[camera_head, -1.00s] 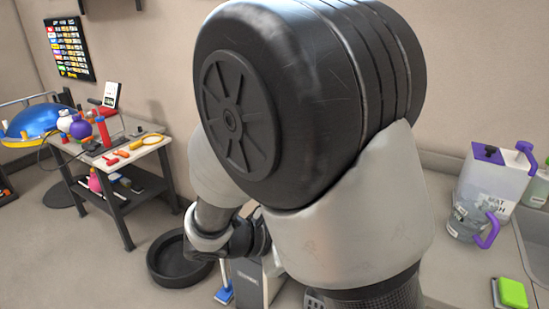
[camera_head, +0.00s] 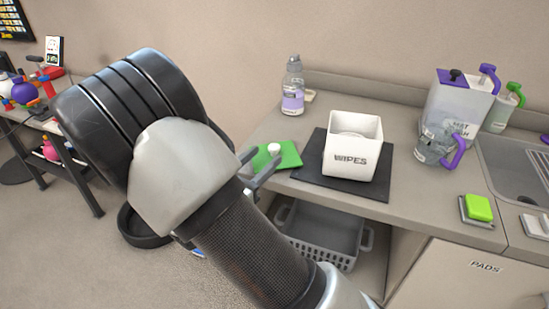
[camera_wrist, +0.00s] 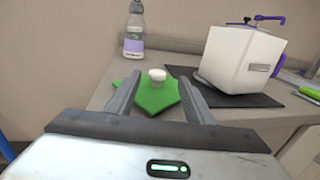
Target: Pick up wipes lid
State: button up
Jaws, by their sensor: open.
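A flat green piece with a round white knob on top, which looks like the wipes lid (camera_head: 289,156), lies on the counter left of the white wipes box. It also shows in the wrist view (camera_wrist: 152,98). The white box marked WIPES (camera_head: 348,160) stands open-topped on a dark mat and also shows in the wrist view (camera_wrist: 238,60). My gripper (camera_head: 258,168) is open at the counter's front left edge, close to the lid. In the wrist view my gripper (camera_wrist: 159,82) has the knob in line between its fingers, with nothing held.
A purple-labelled bottle (camera_head: 293,88) stands behind the lid. The dark mat (camera_head: 310,172) lies right of it. A purple-handled pitcher (camera_head: 438,146), a larger container (camera_head: 458,100) and a green sponge (camera_head: 479,207) are farther right. A grey basket (camera_head: 325,232) sits below the counter.

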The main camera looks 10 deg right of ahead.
aim_at(271, 150)
jog(key=shift+b+x, duration=0.6)
jog(key=shift+x, duration=2.8)
jog(key=shift+w+a+f, duration=0.1)
jog(key=shift+a+f, duration=0.1)
grip_shut()
